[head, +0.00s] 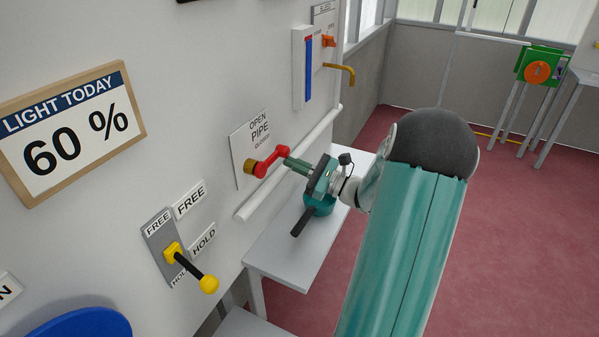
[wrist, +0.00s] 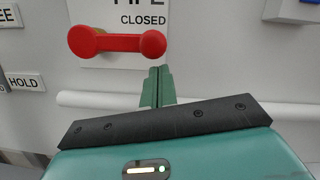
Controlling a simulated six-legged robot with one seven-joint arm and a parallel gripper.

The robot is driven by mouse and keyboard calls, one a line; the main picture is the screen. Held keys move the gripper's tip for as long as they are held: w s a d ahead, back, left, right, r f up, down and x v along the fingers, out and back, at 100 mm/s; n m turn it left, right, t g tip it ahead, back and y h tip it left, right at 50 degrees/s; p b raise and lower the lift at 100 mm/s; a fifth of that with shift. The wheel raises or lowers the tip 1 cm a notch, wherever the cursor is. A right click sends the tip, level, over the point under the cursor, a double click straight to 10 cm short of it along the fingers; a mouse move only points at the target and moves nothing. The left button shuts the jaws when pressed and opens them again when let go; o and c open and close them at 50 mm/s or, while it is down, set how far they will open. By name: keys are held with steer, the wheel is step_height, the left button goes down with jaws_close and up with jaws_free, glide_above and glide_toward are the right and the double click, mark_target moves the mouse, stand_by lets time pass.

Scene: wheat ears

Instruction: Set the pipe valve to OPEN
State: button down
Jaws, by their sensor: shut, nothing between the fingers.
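The pipe valve is a red lever (head: 270,162) on a brass-coloured pivot (head: 249,166), mounted on a white plate (head: 240,143) reading OPEN, PIPE and CLOSED. In the wrist view the red lever (wrist: 118,42) lies about level, just under the word CLOSED, with its round knob at the right end. My gripper (head: 291,163) has its green fingers shut and empty. In the wrist view the fingertips (wrist: 157,72) are just below the knob; I cannot tell whether they touch it. The plate's top is cut off in the wrist view.
A white pipe (head: 290,160) runs along the wall close under my gripper. A yellow-knobbed FREE/HOLD lever (head: 208,284) sticks out at lower left. A blue gauge (head: 308,70) is on the wall beyond.

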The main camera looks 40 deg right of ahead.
steer(key=shift+s+r, duration=0.15)
steer(key=shift+r, duration=0.05)
stand_by(0.4)
steer(key=shift+r+n, duration=0.15)
steer(key=shift+n, duration=0.15)
